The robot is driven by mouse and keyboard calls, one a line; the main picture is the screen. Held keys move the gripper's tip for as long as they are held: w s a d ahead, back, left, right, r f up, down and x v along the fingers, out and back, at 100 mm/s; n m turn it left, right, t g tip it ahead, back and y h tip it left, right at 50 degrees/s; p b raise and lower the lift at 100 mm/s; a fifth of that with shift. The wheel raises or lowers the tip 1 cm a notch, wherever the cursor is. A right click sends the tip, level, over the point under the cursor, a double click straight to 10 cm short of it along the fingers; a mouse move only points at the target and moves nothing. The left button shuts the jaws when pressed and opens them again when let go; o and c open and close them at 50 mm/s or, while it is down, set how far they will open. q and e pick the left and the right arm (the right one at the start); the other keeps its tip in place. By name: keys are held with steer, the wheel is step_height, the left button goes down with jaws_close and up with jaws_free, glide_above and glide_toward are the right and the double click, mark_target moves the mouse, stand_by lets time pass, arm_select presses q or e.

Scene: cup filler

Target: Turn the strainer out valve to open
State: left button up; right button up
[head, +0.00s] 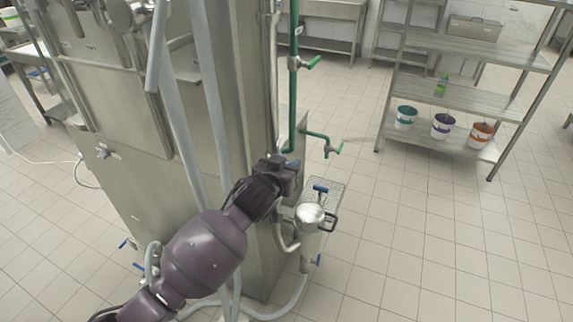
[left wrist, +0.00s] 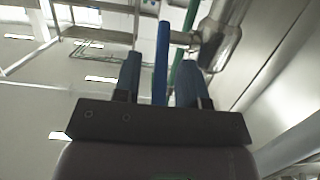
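The strainer (head: 309,217) is a steel canister with a dark side handle, beside the steel machine. A blue valve handle (head: 320,188) shows just above it, and another small blue handle (head: 318,260) is low on its pipe. My left gripper (head: 292,178) is by the machine's corner, left of the upper blue handle. In the left wrist view, its two fingers (left wrist: 159,82) are apart. A long blue handle (left wrist: 161,60) stands between them in the picture, with a gap on each side. I cannot tell which valve it belongs to. My right gripper is not in view.
Green pipes with valves (head: 312,62) run down beside the machine (head: 215,130). Grey hoses (head: 205,90) hang in front of it. A metal grate (head: 328,194) is behind the strainer. A shelf rack (head: 455,95) with buckets stands back right. The tiled floor at right is clear.

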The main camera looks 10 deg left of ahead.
arm_select(q)
steer(key=b+v, duration=0.1)
steer(key=v, duration=0.9)
steer(key=shift+s, duration=0.35)
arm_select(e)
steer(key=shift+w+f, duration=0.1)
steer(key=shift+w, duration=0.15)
arm_select(q)
steer(key=shift+a+r, duration=0.1)
steer(key=shift+c, duration=0.4)
